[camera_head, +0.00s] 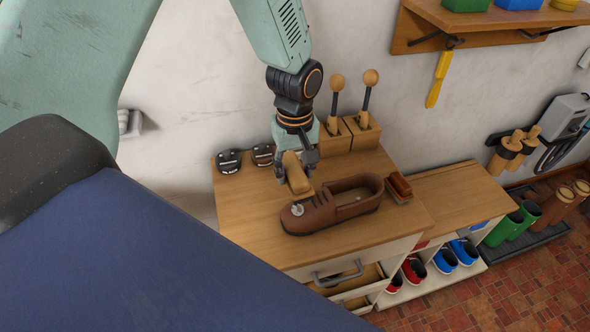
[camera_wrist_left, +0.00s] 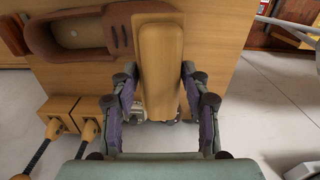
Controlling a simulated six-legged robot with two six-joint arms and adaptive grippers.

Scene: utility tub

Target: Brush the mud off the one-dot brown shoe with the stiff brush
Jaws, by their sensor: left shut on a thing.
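The brown shoe (camera_head: 322,214) lies on the wooden bench top with its toe to the left. It also shows at the upper left of the left wrist view (camera_wrist_left: 72,52). A small pale grey lump or patch (camera_head: 297,210) shows on its toe; I cannot tell exactly what it is. A small pale mark shows inside the shoe. My left gripper (camera_head: 297,165) is shut on a wooden-backed brush (camera_wrist_left: 161,65), just above and behind the toe. The brush's bristles are hidden, and I cannot tell if it touches the shoe. My right gripper is not in view.
A reddish-brown block (camera_head: 398,188) lies right of the shoe. Two wooden boxes with ball-topped handles (camera_head: 362,132) stand at the back. Two dark round tins (camera_head: 229,161) sit at the back left. The bench's (camera_head: 262,232) front left is clear.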

